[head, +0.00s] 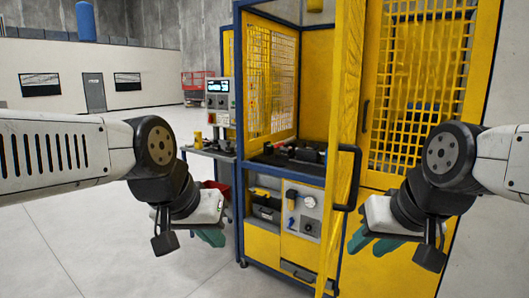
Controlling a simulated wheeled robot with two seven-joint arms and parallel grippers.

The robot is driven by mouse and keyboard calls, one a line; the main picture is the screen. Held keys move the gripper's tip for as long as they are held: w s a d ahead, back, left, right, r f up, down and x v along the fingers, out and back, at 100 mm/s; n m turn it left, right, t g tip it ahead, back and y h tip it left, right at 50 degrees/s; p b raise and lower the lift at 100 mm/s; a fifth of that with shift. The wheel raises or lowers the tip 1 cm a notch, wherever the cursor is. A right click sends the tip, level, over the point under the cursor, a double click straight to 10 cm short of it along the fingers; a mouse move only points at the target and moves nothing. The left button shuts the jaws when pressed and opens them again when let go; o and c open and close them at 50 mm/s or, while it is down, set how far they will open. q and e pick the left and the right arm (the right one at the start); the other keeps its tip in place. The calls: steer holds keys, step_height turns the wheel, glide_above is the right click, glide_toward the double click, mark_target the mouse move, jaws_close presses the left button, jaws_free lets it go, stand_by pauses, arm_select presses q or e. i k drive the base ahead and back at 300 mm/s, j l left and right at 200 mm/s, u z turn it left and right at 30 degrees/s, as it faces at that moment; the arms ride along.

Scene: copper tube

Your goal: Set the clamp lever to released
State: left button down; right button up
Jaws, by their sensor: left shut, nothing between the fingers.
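Dark fixtures (292,153) sit on the bed above. My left gripper (212,236) has teal fingers, shut and empty, in front of the machine and left of the panel. My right gripper (373,244) has teal fingers spread apart, empty, right of the panel and the door edge. Neither gripper touches the lever.
A yellow machine door (346,130) with a black handle (348,178) stands open edge-on between the panel and my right gripper. A mesh panel (420,85) is at right. A side cart with a control box (218,101) stands left. The floor at left is clear.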

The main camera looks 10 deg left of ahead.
mark_target(284, 143)
steer(key=i+j, duration=0.15)
steer(key=j, duration=0.2)
steer(key=i+j, duration=0.2)
steer(key=j, duration=0.2)
steer(key=i+j+z, duration=0.1)
steer(key=j, duration=0.25)
steer(key=i+j, duration=0.2)
steer(key=j, duration=0.2)
steer(key=i+j+z, duration=0.1)
steer(key=j, duration=0.25)
steer(key=i+j, duration=0.2)
steer(key=i, duration=0.3)
steer(key=i+j+z, duration=0.1)
steer(key=i, duration=0.4)
steer(key=i+l, duration=0.6)
steer(key=i, duration=0.2)
steer(key=k+l+z, duration=0.05)
